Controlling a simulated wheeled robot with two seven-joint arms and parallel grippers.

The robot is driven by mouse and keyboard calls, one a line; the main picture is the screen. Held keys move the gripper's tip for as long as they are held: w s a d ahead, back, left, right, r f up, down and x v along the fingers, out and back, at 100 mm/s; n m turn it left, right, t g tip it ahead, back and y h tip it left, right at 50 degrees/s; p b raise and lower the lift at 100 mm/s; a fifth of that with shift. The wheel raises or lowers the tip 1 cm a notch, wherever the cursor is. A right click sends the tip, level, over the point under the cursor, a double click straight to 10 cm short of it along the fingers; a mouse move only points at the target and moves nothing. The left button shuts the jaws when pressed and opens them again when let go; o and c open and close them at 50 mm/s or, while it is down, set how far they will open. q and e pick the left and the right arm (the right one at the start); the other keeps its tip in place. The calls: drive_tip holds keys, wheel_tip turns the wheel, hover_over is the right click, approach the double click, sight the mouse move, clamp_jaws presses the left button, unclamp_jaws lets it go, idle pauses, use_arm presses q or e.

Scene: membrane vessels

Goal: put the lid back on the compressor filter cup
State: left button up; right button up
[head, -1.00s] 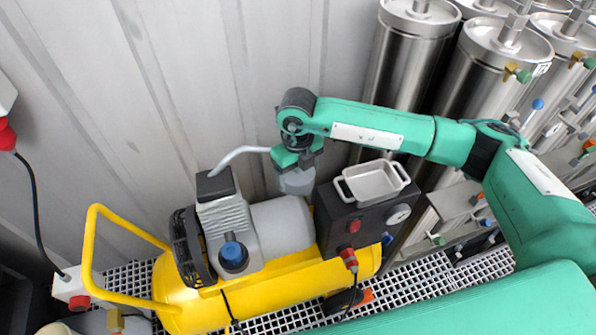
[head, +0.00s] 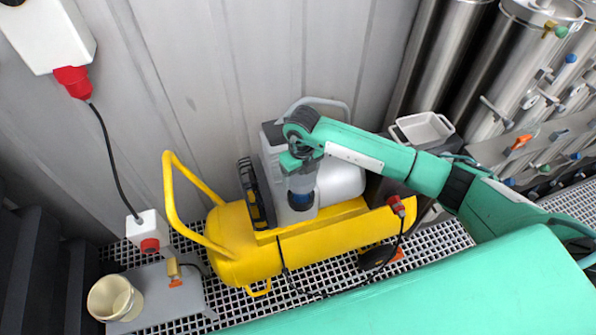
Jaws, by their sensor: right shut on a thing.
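The yellow compressor (head: 235,236) stands on the grating against the wall, with a light grey pump block on top. The filter cup (head: 301,202) is on the front of that block, with only some dark blue and grey showing. My right gripper (head: 301,165) is shut on a grey, round lid (head: 302,182). The lid is in front of or over the cup and hides most of it. I cannot tell whether lid and cup touch. My left gripper is not in view.
A metal tray (head: 422,130) sits on the dark box at the compressor's right. The yellow handle (head: 172,205) rises at its left. A cream bucket (head: 112,298) stands on a grey plate at lower left. Steel vessels (head: 535,45) stand at right. A black cable hangs from a red plug.

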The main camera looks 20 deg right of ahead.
drive_tip(key=shift+f, duration=0.4)
drive_tip(key=shift+d+f+b, duration=0.1)
drive_tip(key=shift+f+b, duration=0.2)
drive_tip(key=shift+b, duration=0.05)
wheel_tip(320, 180, down, 2)
drive_tip(key=shift+f+b, duration=0.2)
drive_tip(key=shift+b, duration=0.5)
drive_tip(key=shift+f+b, duration=0.65)
drive_tip(key=shift+f, duration=0.15)
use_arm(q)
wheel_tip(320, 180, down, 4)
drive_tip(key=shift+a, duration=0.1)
use_arm(e)
drive_tip(key=shift+f, duration=0.35)
use_arm(q)
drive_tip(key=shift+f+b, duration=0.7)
drive_tip(key=shift+b, duration=0.2)
use_arm(e)
drive_tip(key=shift+f, duration=0.15)
drive_tip(key=o, duration=1.1)
